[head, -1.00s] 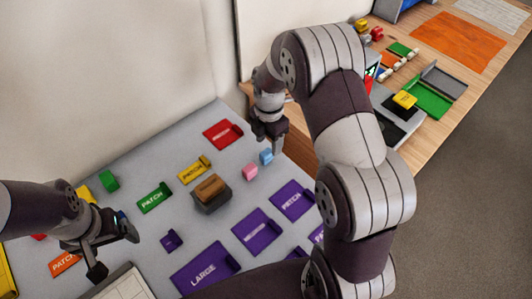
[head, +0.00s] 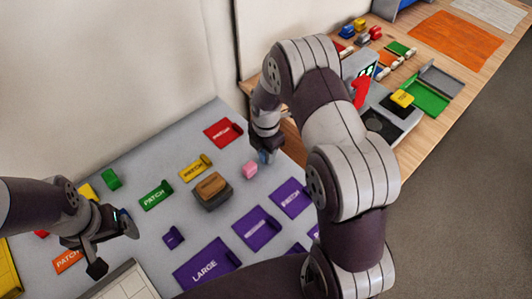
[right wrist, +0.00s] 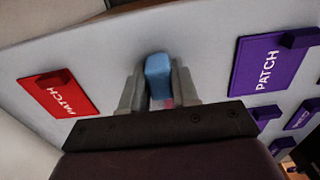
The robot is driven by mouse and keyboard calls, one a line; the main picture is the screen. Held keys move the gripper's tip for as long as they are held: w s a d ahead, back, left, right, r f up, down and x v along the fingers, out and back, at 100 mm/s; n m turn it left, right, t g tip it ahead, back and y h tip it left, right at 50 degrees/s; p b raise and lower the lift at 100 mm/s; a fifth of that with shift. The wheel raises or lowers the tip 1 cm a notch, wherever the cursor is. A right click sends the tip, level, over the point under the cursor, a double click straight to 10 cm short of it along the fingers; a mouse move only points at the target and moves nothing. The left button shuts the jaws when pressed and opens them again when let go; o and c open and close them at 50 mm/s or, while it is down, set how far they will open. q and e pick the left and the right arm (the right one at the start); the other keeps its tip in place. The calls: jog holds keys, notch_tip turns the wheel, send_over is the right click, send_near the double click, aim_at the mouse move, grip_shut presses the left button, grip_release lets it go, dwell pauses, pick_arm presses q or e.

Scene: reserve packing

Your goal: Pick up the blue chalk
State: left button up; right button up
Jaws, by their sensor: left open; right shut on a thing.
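The blue chalk (right wrist: 158,74) is a small light-blue block, seen in the right wrist view between the two fingers of my right gripper (right wrist: 159,90). The fingers are shut on it. In the head view my right gripper (head: 265,153) is low over the grey table, and a bit of blue shows at its fingertips. I cannot tell whether the chalk still touches the table. My left gripper (head: 112,245) is open and empty near the left front of the table.
A pink block (head: 250,169) stands close beside my right gripper. A brown brush-like block (head: 211,188) lies mid-table. Red (head: 222,133), yellow (head: 193,170), green (head: 155,195) and purple (head: 292,199) patches lie around. A wooden counter (head: 435,115) stands at the right.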

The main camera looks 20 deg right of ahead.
notch_tip(320, 180, up, 4)
jog(key=shift+r+b, duration=0.1)
jog(key=shift+b, duration=0.55)
jog(key=s+d+r, duration=0.2)
jog(key=s+r, duration=0.1)
jog(key=s, duration=0.2)
jog(key=s+d+r+b, duration=0.1)
jog(key=s+d+r, duration=0.2)
jog(key=s, duration=0.2)
jog(key=shift+s+r, duration=0.3)
jog(key=shift+r, duration=0.1)
